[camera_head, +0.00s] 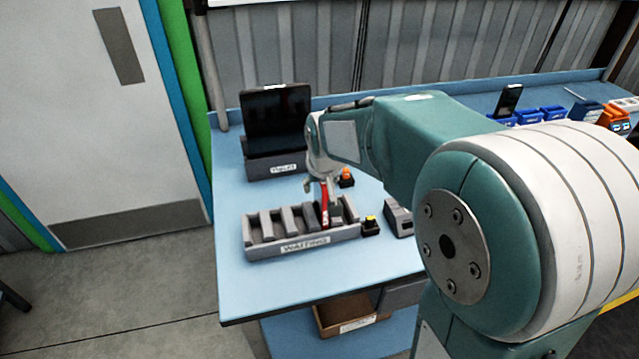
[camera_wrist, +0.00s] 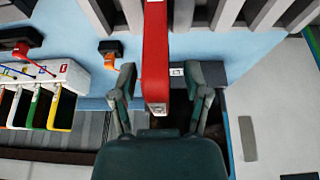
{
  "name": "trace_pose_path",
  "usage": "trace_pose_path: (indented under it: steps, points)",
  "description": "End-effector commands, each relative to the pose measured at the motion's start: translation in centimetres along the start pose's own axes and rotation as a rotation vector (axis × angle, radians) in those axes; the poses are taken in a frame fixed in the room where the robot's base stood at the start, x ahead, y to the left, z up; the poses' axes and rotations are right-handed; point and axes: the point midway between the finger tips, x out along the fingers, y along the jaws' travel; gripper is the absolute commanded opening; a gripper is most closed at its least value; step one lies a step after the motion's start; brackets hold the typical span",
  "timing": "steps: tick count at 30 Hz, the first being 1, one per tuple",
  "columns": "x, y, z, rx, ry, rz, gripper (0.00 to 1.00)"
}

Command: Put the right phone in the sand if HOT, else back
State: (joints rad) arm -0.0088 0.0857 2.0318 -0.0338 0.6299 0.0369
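A grey rack labelled WAITING (camera_head: 304,245) stands on the blue bench and holds several upright grey slabs. A slim red item (camera_head: 324,203), probably a phone, stands at the rack's right part. In the wrist view the red item (camera_wrist: 155,45) runs between my two fingers, with a gap on each side. My gripper (camera_head: 327,190) is above the rack's right end; in the wrist view its fingers (camera_wrist: 160,82) are spread. Whether the item is hot cannot be read. I cannot make out any sand.
A brown carton (camera_head: 345,318) sits below the bench.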

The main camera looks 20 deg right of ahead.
Motion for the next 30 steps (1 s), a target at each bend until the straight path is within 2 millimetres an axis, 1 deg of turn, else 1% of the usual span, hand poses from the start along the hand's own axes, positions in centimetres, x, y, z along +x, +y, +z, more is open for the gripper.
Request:
trace_pose_path:
  steps: [5, 8, 11, 21, 25, 30]
  points:
    - [0.0, 0.0, 0.0, 0.000, -0.001, 0.000, 0.61]
    - [-0.7, 0.0, 0.0, 0.000, 0.001, 0.000, 0.61]
    - [-2.2, 0.0, -0.1, 0.000, 0.004, 0.000, 0.61]
    - [-9.2, -0.1, -0.1, 0.000, 0.004, 0.000, 0.61]
    - [-10.9, -0.1, -0.1, 0.000, 0.002, 0.000, 0.61]
    - [-11.8, -0.1, 0.0, 0.000, -0.001, 0.001, 0.61]
